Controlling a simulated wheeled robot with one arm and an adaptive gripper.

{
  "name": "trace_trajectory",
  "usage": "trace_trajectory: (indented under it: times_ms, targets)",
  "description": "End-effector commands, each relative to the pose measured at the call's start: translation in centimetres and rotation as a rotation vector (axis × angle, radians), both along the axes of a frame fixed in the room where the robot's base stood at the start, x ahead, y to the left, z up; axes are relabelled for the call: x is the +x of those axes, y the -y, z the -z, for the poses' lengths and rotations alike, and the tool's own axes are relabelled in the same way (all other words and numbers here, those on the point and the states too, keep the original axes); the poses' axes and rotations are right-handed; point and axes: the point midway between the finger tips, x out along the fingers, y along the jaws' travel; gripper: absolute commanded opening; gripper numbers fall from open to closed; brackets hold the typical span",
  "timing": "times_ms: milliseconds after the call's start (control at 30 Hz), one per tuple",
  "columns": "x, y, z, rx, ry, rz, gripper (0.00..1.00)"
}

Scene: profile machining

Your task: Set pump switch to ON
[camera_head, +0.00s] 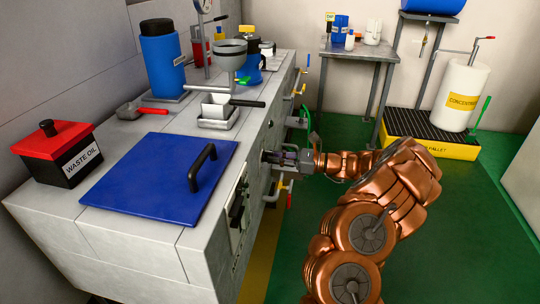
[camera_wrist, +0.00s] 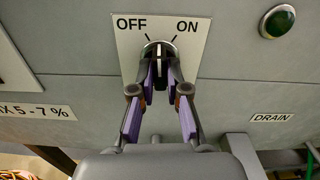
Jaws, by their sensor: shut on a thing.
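The pump switch (camera_wrist: 158,47) is a round knob with a dark grip bar and a pale line, on a white plate (camera_wrist: 186,45) marked OFF at left and ON at right. Its line points nearly straight up, between the two marks. My gripper (camera_wrist: 160,70) is shut on the knob's grip bar, with a finger on each side, and hides its lower part. In the head view, my gripper (camera_head: 283,158) reaches the front face of the grey machine (camera_head: 262,135) from the right. The switch itself cannot be made out there.
A green round light (camera_wrist: 277,21) and a DRAIN label (camera_wrist: 272,117) are right of the switch. Pipes and valve handles (camera_head: 290,196) stick out of the machine's front near my gripper. The green floor (camera_head: 420,260) is open to the right.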

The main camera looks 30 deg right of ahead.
Motion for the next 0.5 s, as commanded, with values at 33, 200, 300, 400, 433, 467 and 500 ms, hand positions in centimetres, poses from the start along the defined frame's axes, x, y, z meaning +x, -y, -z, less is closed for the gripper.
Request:
trace_trajectory:
  times_ms: [33,200,300,400,433,467,500]
  targets:
    - [0.08,0.03,-0.34,0.005,-0.005,0.002,0.00]
    - [0.07,0.02,-0.35,0.024,-0.026,0.002,0.00]
    - [0.07,0.02,-0.33,0.035,-0.039,0.002,0.00]
    - [0.06,0.01,-0.30,0.047,-0.052,0.002,0.00]
    - [0.07,0.02,-0.29,0.051,-0.055,0.002,0.00]
    - [0.07,0.02,-0.29,0.054,-0.059,0.002,0.00]
    - [0.07,0.02,-0.28,0.059,-0.064,0.002,0.00]
